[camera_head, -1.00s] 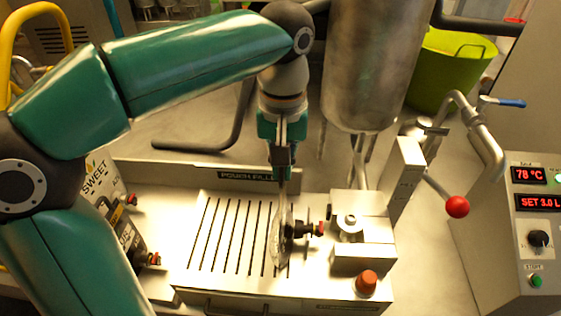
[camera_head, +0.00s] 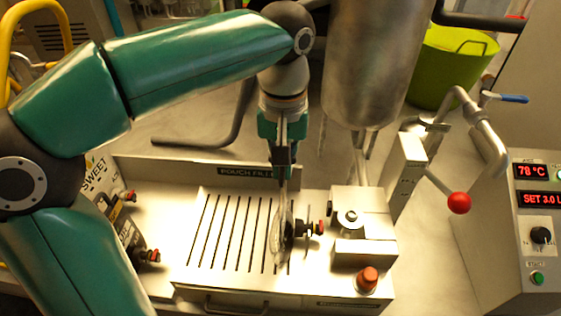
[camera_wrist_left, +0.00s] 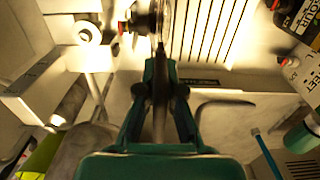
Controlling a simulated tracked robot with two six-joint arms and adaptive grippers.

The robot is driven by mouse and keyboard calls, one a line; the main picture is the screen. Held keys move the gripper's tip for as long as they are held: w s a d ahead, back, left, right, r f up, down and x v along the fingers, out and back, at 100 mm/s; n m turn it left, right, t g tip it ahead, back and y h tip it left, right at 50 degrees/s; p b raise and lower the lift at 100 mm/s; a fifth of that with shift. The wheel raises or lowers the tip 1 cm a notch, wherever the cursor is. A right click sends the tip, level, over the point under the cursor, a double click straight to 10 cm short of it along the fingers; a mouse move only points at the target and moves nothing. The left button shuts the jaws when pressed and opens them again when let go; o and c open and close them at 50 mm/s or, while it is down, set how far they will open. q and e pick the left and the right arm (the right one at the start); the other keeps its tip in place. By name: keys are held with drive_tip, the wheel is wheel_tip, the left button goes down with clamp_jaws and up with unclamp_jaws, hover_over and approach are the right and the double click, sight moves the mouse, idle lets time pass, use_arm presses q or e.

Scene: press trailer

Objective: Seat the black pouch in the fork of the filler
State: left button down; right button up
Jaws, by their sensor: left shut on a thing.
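My left gripper (camera_head: 283,168) is shut on a thin pouch (camera_head: 280,237) and holds it upright over the slotted plate. The pouch is nearly edge-on and looks greyish and see-through, with a dark fitting and red-capped spout (camera_head: 317,227) pointing right. In the left wrist view, the gripper (camera_wrist_left: 160,68) pinches its edge. The spout is close to the filler's steel block (camera_head: 362,235); I cannot tell whether they touch. The fork is not clear to see. A black pouch (camera_head: 128,240) marked SOUR stands at left, partly behind my arm. My right gripper is out of view.
A light SWEET pouch (camera_head: 97,172) stands behind the black one. A steel tank (camera_head: 372,65) hangs above the filler. A red-knobbed lever (camera_head: 459,203) and control panel (camera_head: 532,225) are at right. The slotted plate (camera_head: 228,235) is clear left of the held pouch.

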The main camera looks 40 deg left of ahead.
use_arm(q)
drive_tip(key=shift+f, duration=0.1)
drive_tip(key=c, duration=1.2)
unclamp_jaws()
drive_tip(key=shift+c, duration=0.2)
wheel_tip(320, 180, up, 10)
drive_tip(key=shift+w+r, duration=0.1)
drive_tip(key=shift+r, duration=0.8)
